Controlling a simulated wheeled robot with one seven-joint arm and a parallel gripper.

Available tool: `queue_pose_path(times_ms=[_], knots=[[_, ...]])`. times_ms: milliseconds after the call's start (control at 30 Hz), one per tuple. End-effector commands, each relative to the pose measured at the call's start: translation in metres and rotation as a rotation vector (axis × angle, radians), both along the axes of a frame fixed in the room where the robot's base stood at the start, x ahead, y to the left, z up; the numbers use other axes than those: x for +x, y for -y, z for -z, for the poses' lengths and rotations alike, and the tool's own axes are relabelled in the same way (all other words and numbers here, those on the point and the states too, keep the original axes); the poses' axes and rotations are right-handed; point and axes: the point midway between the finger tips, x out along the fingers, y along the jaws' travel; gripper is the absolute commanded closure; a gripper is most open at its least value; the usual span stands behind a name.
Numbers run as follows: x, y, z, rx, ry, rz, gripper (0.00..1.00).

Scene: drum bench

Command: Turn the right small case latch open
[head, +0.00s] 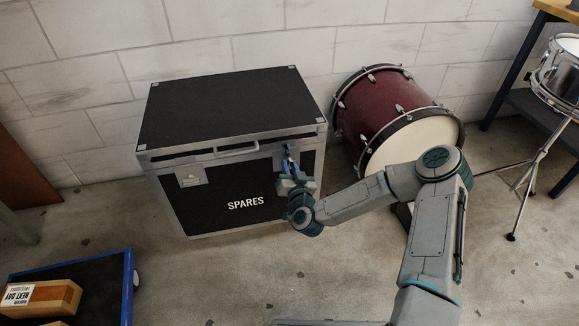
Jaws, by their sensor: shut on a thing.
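A black flight case (238,108) with silver edging and the word SPARES on its front stands against the wall, its lid down. A left latch plate (191,176) shows on the case front, below the lid seam. My gripper (287,152) is at the right part of the case front, just under the lid edge. Its jaws are shut on the right latch, which is mostly hidden behind the fingers, so its turn angle cannot be told. A silver handle (238,150) spans the middle of the lid's front edge.
A dark red bass drum (385,105) lies close to the right of the case. A snare drum on a stand (561,72) is at the far right. A blue-edged cart (128,285) with a cardboard box (48,297) is at the lower left. The concrete floor before the case is clear.

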Motion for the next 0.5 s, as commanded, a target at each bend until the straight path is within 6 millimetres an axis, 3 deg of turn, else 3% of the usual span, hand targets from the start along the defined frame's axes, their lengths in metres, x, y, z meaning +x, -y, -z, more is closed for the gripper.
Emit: queue_pose_path(times_ms=[500], knots=[[0.0002,0.0026,0.0025,0.473,-0.137,0.0,1.0]])
